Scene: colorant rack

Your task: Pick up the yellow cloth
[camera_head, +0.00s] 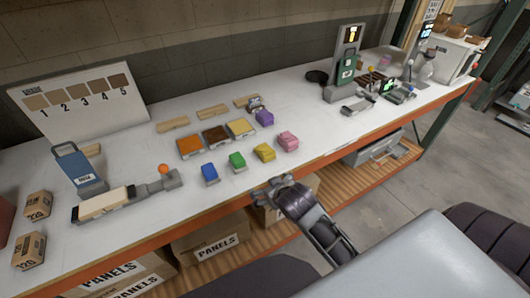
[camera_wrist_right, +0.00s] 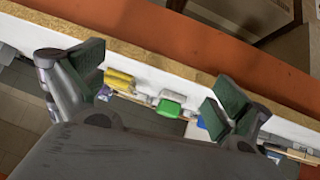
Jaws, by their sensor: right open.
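The yellow cloth (camera_head: 265,152) lies bunched on the white table near its front edge, between a green cloth (camera_head: 237,160) and a pink cloth (camera_head: 288,141). My right gripper (camera_head: 281,184) is at the table's front edge, in front of the yellow cloth and apart from it. In the right wrist view my right gripper (camera_wrist_right: 158,88) is open and empty. There the yellow cloth (camera_wrist_right: 120,80) and the green cloth (camera_wrist_right: 170,107) show beyond the gap between the fingers. My left gripper is not in view.
A blue cloth (camera_head: 209,173) and a purple cloth (camera_head: 264,117) lie nearby. Behind are orange (camera_head: 190,147), brown (camera_head: 215,136) and yellow (camera_head: 240,128) square pieces. The table (camera_head: 330,135) is clear right of the pink cloth.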

